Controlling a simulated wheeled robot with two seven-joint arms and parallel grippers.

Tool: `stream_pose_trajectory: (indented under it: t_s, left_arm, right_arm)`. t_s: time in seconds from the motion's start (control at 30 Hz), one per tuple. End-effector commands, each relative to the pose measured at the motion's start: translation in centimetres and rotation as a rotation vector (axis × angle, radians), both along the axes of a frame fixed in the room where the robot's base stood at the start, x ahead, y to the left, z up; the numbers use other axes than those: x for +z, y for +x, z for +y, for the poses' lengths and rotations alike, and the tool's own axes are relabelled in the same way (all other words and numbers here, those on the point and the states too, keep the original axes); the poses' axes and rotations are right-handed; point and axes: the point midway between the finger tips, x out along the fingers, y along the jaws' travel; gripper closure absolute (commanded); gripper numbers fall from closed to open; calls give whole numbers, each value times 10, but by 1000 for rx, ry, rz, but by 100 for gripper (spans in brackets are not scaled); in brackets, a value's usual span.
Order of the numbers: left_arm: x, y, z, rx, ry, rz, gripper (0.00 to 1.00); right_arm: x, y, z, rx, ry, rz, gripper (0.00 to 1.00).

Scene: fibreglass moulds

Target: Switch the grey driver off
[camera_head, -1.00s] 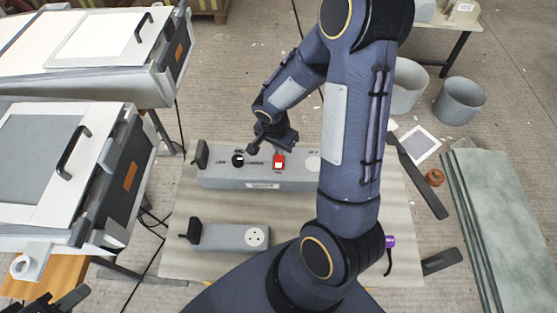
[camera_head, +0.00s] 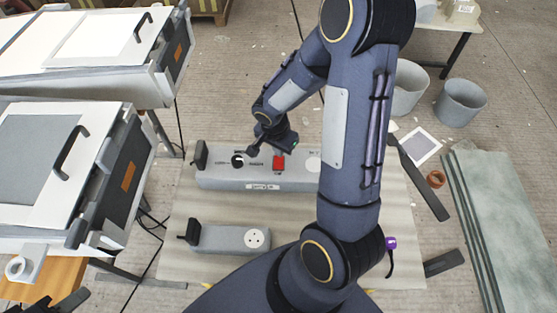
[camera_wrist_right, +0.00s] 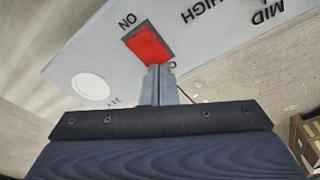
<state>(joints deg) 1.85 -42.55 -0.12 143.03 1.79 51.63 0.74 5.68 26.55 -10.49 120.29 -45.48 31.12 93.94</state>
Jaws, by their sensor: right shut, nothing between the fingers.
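The grey driver (camera_head: 218,180) is a long box on the pale table, with a black knob (camera_head: 238,161) and a red rocker switch (camera_head: 279,163). In the right wrist view the switch (camera_wrist_right: 148,45) is plain red, beside the printed word ON. My right gripper (camera_wrist_right: 158,70) is shut and empty. Its fingertips are right at the switch's near edge and overlap it in the picture; I cannot tell whether they touch. In the head view the fingertips are mostly hidden by the wrist. A dark part of my left gripper (camera_head: 62,303) shows at the lower left corner, cut off.
A smaller grey box with a socket (camera_head: 220,238) lies in front of the driver. A purple-ended tool (camera_head: 391,243) lies right of my right arm. White-topped mould units (camera_head: 60,170) stand at the left. Grey buckets (camera_head: 460,102) stand on the floor at the right.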

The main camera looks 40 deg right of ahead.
Motion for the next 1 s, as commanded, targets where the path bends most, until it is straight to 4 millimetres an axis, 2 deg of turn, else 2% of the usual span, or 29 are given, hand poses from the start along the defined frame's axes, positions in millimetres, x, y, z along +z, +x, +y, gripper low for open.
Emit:
stream_pose_trajectory:
  t_s: [0.8, 1.0]
  left_arm:
    - [39, 0, 0, 0, 0, 0, 64]
    - [39, 0, 0, 0, 0, 0, 64]
  right_arm:
    - [66, 0, 0, 0, 0, -2, 100]
    - [68, 0, 0, 0, 0, -1, 100]
